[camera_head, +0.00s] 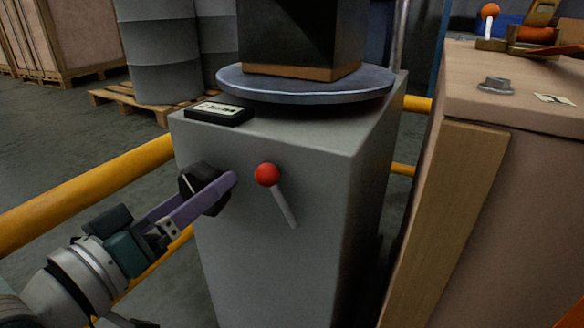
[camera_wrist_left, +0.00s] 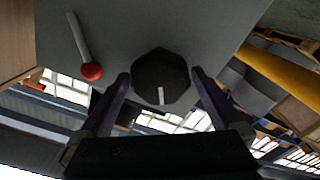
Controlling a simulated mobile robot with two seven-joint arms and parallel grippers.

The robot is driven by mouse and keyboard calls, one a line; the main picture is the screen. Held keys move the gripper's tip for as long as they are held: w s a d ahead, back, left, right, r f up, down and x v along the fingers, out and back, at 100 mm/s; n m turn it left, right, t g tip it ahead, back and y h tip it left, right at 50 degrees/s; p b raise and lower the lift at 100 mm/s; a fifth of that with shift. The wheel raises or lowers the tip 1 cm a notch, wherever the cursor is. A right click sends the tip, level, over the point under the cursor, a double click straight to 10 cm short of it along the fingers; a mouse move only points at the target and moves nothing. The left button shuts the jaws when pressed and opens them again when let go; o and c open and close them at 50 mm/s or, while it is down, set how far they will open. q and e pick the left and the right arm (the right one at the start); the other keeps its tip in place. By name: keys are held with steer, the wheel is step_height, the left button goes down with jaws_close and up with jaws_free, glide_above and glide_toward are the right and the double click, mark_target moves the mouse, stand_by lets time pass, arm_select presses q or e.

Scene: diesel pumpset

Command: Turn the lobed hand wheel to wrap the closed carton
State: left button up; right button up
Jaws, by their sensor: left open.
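The black lobed hand wheel (camera_head: 201,187) sits on the front face of a grey cabinet. In the left wrist view the hand wheel (camera_wrist_left: 160,72) faces me, with a white mark on it. My left gripper (camera_head: 210,187) is open, with its purple fingers on either side of the hand wheel. In the left wrist view the fingers of this gripper (camera_wrist_left: 160,78) flank it with small gaps showing; contact is not clear. A dark carton with a brown lower edge (camera_head: 300,40) stands on the round turntable (camera_head: 305,88); its top is out of view. My right gripper is not in view.
A red-ball lever (camera_head: 267,174) sticks out of the cabinet (camera_head: 270,260) just right of the hand wheel. A black labelled plate (camera_head: 218,112) lies on top. Yellow rails (camera_head: 90,185) run behind. A wooden bench (camera_head: 500,140) stands close on the right.

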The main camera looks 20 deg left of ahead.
arm_select(q)
steer(key=shift+w+d, duration=0.1)
steer(key=shift+w, duration=0.6)
steer(key=c, duration=1.1)
